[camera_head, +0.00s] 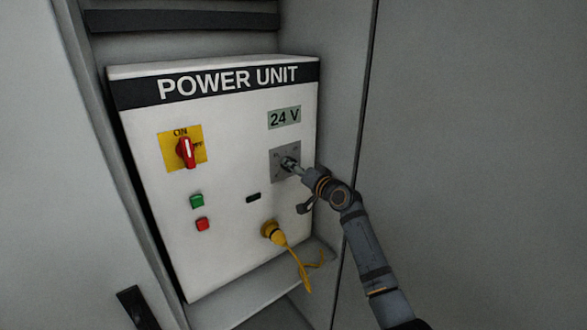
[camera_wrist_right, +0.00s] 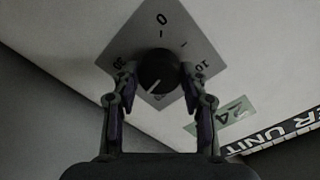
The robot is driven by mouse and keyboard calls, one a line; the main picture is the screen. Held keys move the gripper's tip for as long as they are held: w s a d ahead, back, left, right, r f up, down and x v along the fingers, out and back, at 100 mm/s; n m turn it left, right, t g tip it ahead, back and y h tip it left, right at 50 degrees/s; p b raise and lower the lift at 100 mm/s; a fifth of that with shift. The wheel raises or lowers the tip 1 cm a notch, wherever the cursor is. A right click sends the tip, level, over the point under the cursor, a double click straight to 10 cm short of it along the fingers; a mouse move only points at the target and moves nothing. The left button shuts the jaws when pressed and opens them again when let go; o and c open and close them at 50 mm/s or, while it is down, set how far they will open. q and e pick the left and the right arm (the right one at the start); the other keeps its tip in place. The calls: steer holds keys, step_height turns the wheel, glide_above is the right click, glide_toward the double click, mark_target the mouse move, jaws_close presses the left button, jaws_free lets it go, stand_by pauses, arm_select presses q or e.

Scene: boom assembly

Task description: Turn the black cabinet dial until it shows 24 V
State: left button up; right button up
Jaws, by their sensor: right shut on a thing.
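The black dial (camera_wrist_right: 158,71) sits on a grey square scale plate (camera_head: 276,169) on the front of the white power unit (camera_head: 230,190). In the right wrist view, a white pointer line on the dial aims to the lower left, and the plate shows the marks 0, 10 and 30. My right gripper (camera_wrist_right: 157,76) is shut on the dial, one finger on each side. In the head view the gripper (camera_head: 290,165) covers most of the dial. The display (camera_head: 284,117) above the dial reads 24 V. My left gripper is not in view.
A red switch (camera_head: 186,152) on a yellow plate points to ON. A green button (camera_head: 196,201), a red button (camera_head: 203,224) and a yellow plug with cable (camera_head: 273,232) are lower on the front. A grey wall stands close on the right.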

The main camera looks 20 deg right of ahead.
steer(key=shift+r, duration=0.1)
steer(key=o, duration=1.2)
steer(key=shift+c, duration=0.2)
steer(key=shift+d, duration=0.1)
steer(key=v, duration=1.2)
